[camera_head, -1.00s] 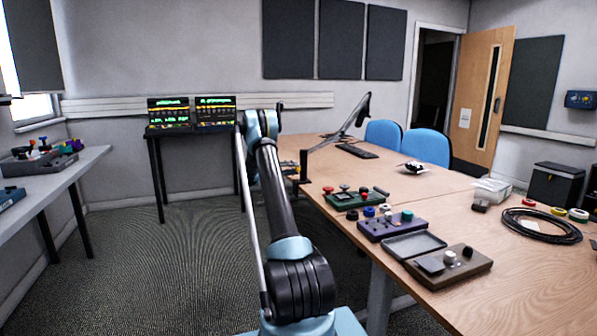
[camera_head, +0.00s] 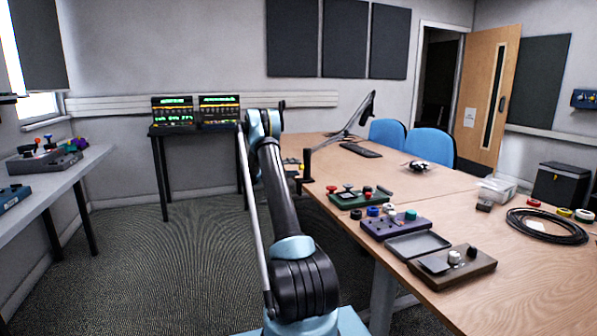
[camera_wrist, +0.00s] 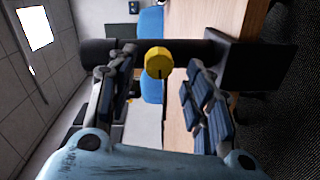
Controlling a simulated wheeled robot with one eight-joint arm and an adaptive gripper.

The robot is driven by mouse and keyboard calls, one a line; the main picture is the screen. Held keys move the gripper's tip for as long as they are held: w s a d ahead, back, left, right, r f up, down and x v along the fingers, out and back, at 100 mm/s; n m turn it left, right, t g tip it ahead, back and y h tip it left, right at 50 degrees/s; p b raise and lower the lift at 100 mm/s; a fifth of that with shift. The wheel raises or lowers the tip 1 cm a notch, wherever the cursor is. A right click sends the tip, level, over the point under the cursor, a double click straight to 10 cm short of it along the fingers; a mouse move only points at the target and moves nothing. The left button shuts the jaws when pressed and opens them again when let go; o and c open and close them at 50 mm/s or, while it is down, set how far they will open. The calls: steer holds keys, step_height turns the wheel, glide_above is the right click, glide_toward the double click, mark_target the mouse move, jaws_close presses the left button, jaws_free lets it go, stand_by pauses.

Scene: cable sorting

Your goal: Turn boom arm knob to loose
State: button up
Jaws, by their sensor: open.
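The boom arm (camera_head: 350,132) stands on a dark post (camera_head: 307,164) at the far left edge of the table in the head view. In the wrist view its dark post (camera_wrist: 222,56) lies across the picture. A yellow round knob (camera_wrist: 158,62) sticks out from the post towards the camera. My gripper (camera_wrist: 161,70) is open, with one finger on each side of the knob. Gaps show between the knob and both fingers, so I see no contact. In the head view the gripper is small beside the post and partly hidden by my arm.
The wooden table (camera_head: 400,185) carries control boxes, including a purple one (camera_head: 395,229), and a coil of black cable (camera_head: 547,228). Blue chairs (camera_head: 430,146) stand behind it. Two screens (camera_head: 195,112) sit on a back bench. The carpet left of the table is clear.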

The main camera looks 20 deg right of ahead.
steer(key=a, duration=1.1)
steer(key=shift+r, duration=0.2)
steer(key=shift+o, duration=0.2)
steer(key=shift+s, duration=0.1)
steer(key=d+n, duration=0.4)
steer(key=n, duration=0.3)
steer(key=d+n, duration=0.4)
steer(key=n, duration=0.3)
steer(key=d+n, duration=0.5)
steer(key=n, duration=0.2)
steer(key=shift+f+n+h, duration=0.15)
steer(key=shift+n+h, duration=0.15)
steer(key=shift+n, duration=0.1)
steer(key=shift+c, duration=0.4)
steer(key=c, duration=1)
